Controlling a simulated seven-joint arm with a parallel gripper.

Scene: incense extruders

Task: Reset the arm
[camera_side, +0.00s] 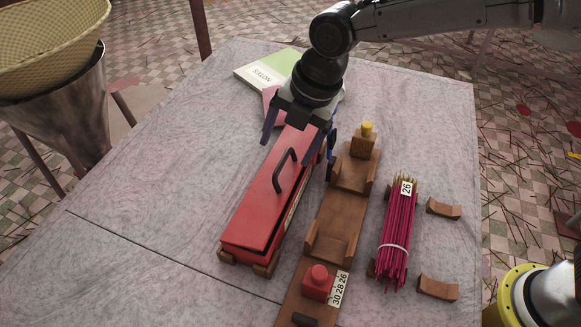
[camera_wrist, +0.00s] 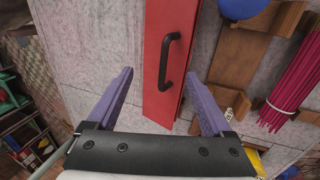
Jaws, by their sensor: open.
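My gripper (camera_side: 287,148) is open and empty, its two purple fingers apart above the far end of a long red box (camera_side: 250,216). In the wrist view the spread fingers (camera_wrist: 160,82) frame the red lid, and its black handle (camera_wrist: 169,60) shows just beyond them. In the side view the handle (camera_side: 284,170) stands up from the lid. The lid lies slightly askew, with a dark gap at the near end. My gripper hides part of the box's far end.
A wooden rack (camera_side: 338,222) with a red block (camera_side: 317,282) stands right of the box. Farther right are a tied magenta stick bundle (camera_side: 396,232) labelled 26 and wooden cradles (camera_side: 437,287). A notes book (camera_side: 266,72) lies behind. The left tabletop (camera_side: 150,190) is clear.

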